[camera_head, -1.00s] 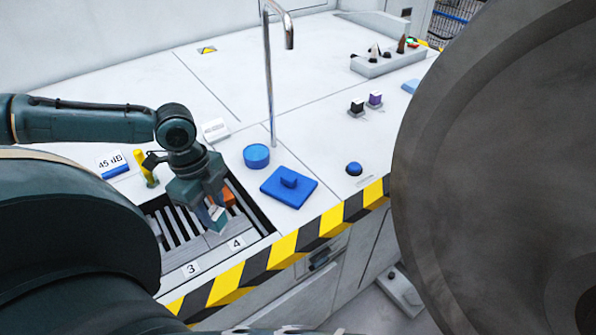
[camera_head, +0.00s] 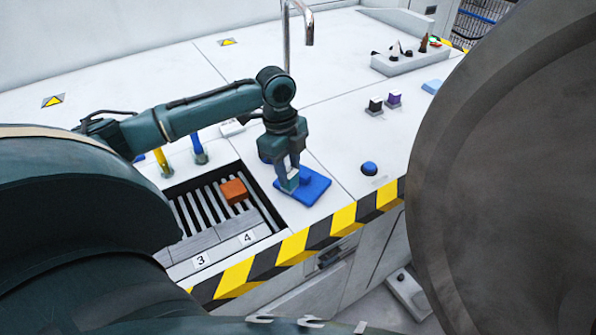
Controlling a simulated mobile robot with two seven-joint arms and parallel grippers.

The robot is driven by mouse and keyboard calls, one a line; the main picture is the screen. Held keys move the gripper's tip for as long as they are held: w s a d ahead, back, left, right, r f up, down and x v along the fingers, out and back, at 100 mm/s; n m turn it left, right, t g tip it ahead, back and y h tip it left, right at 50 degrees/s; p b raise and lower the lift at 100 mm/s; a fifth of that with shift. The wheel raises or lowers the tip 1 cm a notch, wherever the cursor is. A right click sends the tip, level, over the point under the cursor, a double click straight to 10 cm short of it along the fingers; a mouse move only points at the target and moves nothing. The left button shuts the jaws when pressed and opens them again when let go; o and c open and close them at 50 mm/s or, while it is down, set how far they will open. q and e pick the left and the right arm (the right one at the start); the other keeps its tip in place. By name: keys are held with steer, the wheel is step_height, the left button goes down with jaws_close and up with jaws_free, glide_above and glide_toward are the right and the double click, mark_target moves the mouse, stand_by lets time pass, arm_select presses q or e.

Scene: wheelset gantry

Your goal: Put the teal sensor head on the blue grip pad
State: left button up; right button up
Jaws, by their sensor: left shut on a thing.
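My left gripper (camera_head: 288,175) is shut on the teal sensor head (camera_head: 289,183), a small teal and pale piece between its fingertips. The gripper points down at the left part of the blue grip pad (camera_head: 314,190). I cannot tell whether the sensor head touches the pad. The pad is a flat blue plate on the white bench top, with a raised blue block partly behind the fingers. My right gripper is not in view.
An orange-brown block (camera_head: 234,190) lies on the slatted recess (camera_head: 198,214) left of the pad. A blue dome button (camera_head: 369,168) is to the right. A metal pole (camera_head: 286,40) stands behind the arm. A large grey disc (camera_head: 520,180) blocks the right side.

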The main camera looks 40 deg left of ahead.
arm_select(q)
steer(key=shift+w+d+f, duration=0.25)
steer(key=shift+w+f, duration=0.35)
steer(key=shift+f, duration=0.3)
steer(key=shift+w+d+f, duration=0.2)
steer(key=shift+w+f, duration=0.4)
steer(key=shift+f, duration=0.25)
steer(key=o, duration=1)
steer(key=shift+f, duration=0.15)
